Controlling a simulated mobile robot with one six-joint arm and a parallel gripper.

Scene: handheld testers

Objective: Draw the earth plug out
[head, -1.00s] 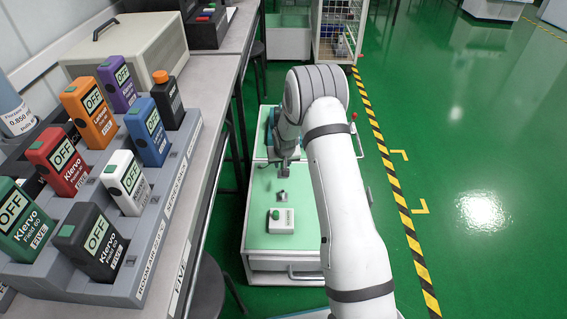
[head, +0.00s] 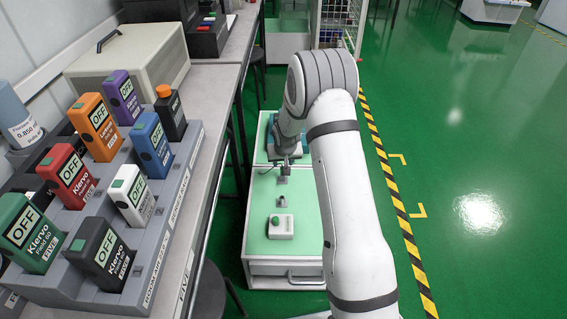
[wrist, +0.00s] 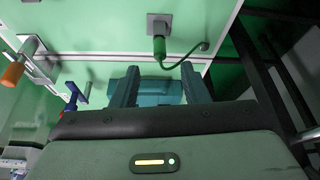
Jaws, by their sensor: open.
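The green plug (wrist: 160,48) sits in a grey square socket plate (wrist: 159,22) in the wrist view. A thin green cable (wrist: 203,46) curves off it to the right. My gripper (wrist: 159,74) is open and empty. Its two fingers stand apart on either side, just below the plug in the picture, and do not hold it. In the head view my gripper (head: 287,158) hangs over the pale green top of a cart (head: 300,205). The plug is too small to make out clearly there.
A white box with a green button (head: 281,228) stands nearer on the cart. A teal object (wrist: 152,90) lies beyond the fingers. An orange-ended fitting (wrist: 14,73) is at the left. Several testers in a grey rack (head: 150,255) stand on the left bench. The floor at right is clear.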

